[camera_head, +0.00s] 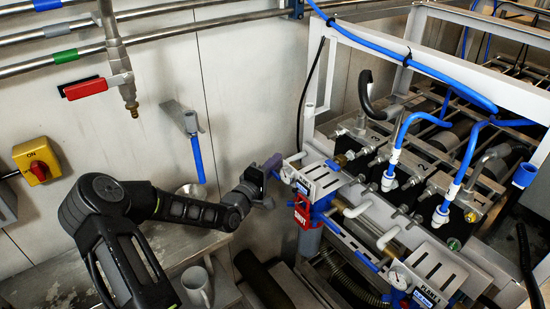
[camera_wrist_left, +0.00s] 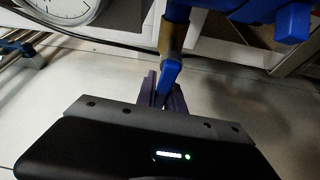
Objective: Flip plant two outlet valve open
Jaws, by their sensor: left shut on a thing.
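The plant two panel (camera_head: 322,180) is the farther of two white panels on the watermaker frame, with a gauge (camera_head: 288,176) at its left end. My left gripper (camera_head: 272,166) is at that end, beside the gauge. In the left wrist view, its purple fingers (camera_wrist_left: 164,92) are shut on a blue valve handle (camera_wrist_left: 172,72). The handle hangs from a brass-coloured stem below blue fittings (camera_wrist_left: 250,14). In the head view the gripper hides the handle. A red tag (camera_head: 303,212) with white lettering hangs below the panel. My right gripper is not in view.
The PLANT 1 panel (camera_head: 425,270) with its own gauge stands nearer, at the lower right. A wall valve with a blue lever (camera_head: 198,158), a red-handled valve (camera_head: 86,88) and a yellow switch box (camera_head: 37,160) are on the left. A mug (camera_head: 197,287) stands below my arm.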

